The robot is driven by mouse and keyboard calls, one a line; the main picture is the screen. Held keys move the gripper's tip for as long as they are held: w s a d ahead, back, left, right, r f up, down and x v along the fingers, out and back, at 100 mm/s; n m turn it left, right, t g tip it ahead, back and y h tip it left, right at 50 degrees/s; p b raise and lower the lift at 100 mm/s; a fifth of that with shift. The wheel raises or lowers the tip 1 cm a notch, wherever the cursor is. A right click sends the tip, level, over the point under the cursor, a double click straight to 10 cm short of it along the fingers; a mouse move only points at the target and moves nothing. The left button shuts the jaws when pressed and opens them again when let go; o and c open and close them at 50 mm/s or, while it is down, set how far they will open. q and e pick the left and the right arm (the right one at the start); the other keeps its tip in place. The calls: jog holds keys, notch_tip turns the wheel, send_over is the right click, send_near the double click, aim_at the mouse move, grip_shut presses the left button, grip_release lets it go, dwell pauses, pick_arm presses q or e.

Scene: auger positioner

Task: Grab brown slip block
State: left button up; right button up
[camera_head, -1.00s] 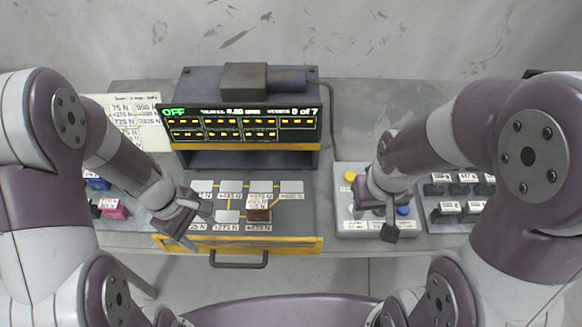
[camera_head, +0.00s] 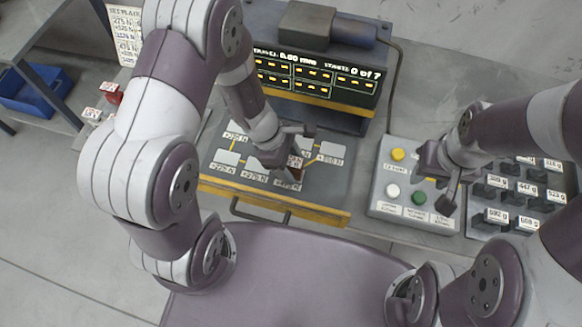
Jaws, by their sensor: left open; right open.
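The brown slip block (camera_head: 296,174) is a small dark-brown block on the labelled tray (camera_head: 333,184) of the machine. It is partly covered by my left gripper and a white label. My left gripper (camera_head: 290,150) is open and right at the block, over its upper left side. I cannot tell whether the fingers straddle or touch it. My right gripper (camera_head: 441,184) is open and empty above the button panel, to the right of the tray.
The button panel (camera_head: 385,210) has yellow, white and green buttons. Black weights (camera_head: 495,217) with labels stand right of it. The machine's display (camera_head: 318,78) rises behind the tray. A yellow-edged drawer front with a handle (camera_head: 260,212) is in front. A blue bin (camera_head: 35,95) is far left.

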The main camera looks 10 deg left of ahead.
pick_arm(q)
jog(key=shift+x, duration=0.85)
jog(key=shift+w+d+f, duration=0.1)
jog(key=shift+f, duration=0.15)
grip_shut()
jog(key=shift+r, duration=0.1)
